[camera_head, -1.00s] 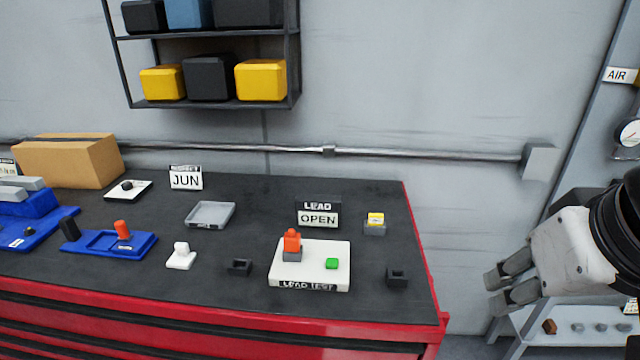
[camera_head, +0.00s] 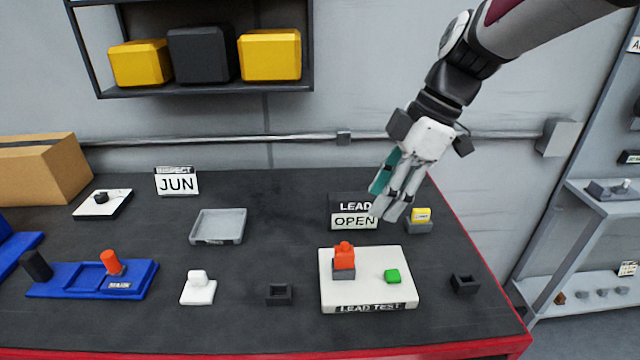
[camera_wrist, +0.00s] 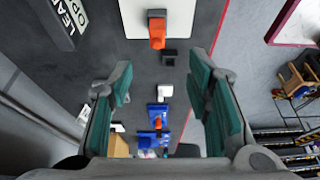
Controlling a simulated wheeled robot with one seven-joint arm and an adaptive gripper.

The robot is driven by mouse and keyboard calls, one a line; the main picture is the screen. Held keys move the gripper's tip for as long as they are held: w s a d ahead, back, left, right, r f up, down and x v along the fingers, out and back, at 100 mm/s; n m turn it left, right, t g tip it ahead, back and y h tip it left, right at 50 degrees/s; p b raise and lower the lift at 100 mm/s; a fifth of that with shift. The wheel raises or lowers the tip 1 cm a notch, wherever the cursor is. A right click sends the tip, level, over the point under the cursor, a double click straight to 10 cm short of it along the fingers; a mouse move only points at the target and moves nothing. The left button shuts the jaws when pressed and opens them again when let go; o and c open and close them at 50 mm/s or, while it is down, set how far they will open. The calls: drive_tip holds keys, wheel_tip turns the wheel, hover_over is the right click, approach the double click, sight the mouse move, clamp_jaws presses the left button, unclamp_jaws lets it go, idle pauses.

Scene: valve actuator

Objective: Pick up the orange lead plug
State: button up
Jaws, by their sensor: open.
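The orange lead plug (camera_head: 344,254) stands upright in a grey socket on the white LEAD TEST block (camera_head: 368,290). A green button (camera_head: 392,276) is on the same block, to the plug's right. My gripper (camera_head: 388,208) is open and empty, above the bench behind the block, near the LEAD OPEN sign (camera_head: 354,222). In the wrist view the orange plug (camera_wrist: 157,32) shows at the top, beyond and between the open fingers (camera_wrist: 165,95), on the edge of the white block (camera_wrist: 190,20).
A yellow plug in a grey socket (camera_head: 420,220) stands right of the sign. Empty black sockets (camera_head: 278,294) (camera_head: 465,284) flank the block. A grey tray (camera_head: 218,226), white piece (camera_head: 197,287) and blue fixture (camera_head: 92,279) lie to the left.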

sight(347, 244)
drive_tip(key=x, duration=0.7)
drive_tip(key=p+x, duration=0.1)
drive_tip(key=x, duration=0.6)
drive_tip(key=shift+w+a+r, duration=0.15)
drive_tip(key=shift+w+a, duration=0.1)
clamp_jaws()
